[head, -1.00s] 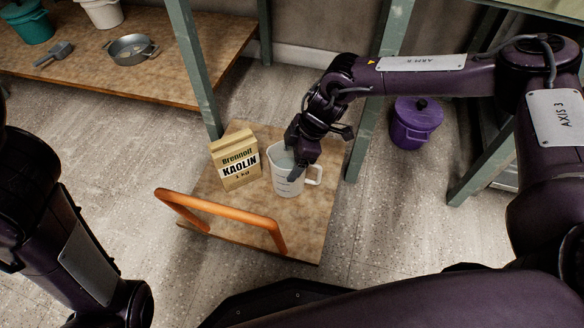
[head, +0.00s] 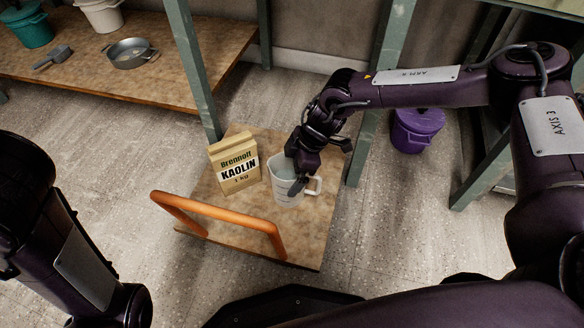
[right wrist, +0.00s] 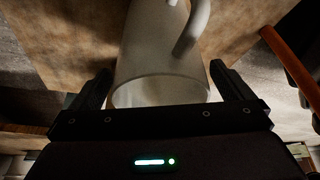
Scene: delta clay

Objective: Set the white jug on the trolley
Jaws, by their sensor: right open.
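The white jug (head: 284,190) stands upright on the wooden deck of the trolley (head: 305,238), right of the kaolin bag. Its handle points right in the head view. In the right wrist view the jug (right wrist: 160,60) lies between the two spread fingers (right wrist: 163,88), with a gap at least on the right. The jug's base is partly hard to see there. My left arm shows at the left edge of the head view, but its gripper is out of view.
A kaolin bag (head: 236,166) stands close to the jug's left. The trolley's orange handle (head: 222,216) rises along its near side. Green shelf posts (head: 192,70) stand behind. A purple lidded pot (head: 417,128) is right of the trolley. The trolley's near right deck is clear.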

